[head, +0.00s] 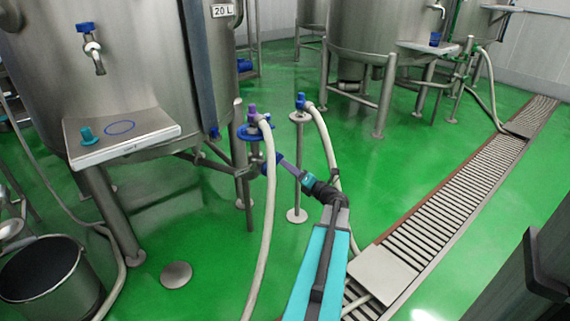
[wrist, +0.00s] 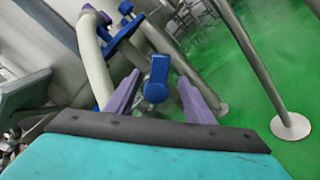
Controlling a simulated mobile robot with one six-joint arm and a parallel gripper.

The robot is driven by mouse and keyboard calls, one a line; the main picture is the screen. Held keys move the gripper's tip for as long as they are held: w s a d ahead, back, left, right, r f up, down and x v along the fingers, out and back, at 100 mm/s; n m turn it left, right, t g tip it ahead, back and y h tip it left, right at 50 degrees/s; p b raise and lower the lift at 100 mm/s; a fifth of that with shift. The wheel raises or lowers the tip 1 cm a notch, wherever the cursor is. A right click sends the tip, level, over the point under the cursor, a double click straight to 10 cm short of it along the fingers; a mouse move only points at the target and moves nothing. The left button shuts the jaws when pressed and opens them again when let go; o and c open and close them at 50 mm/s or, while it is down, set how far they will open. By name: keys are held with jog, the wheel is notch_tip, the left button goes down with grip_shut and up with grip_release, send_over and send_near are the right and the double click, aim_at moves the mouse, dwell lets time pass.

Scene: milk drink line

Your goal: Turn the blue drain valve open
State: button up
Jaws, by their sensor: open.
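The blue drain valve handle (wrist: 156,80) shows in the wrist view between the two purple fingers of my gripper (wrist: 159,77). The fingers stand apart, one on each side of it, with visible gaps, so they do not appear to grip it. In the head view my gripper (head: 284,160) reaches to the blue valve (head: 268,165) at the tank's lower outlet, behind the pale hose (head: 265,210). The hose partly hides the valve there. The handle's exact turn angle is hard to tell.
A blue ring with a purple-topped hose end (head: 252,110) sits just above the valve. A metal stand with a blue-topped hose (head: 300,103) is close to my gripper. Tank legs (head: 109,210) and a bucket (head: 50,275) are at left; a floor grate (head: 455,205) is at right.

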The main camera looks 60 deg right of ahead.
jog(key=shift+s+a, duration=0.15)
jog(key=shift+s, duration=0.25)
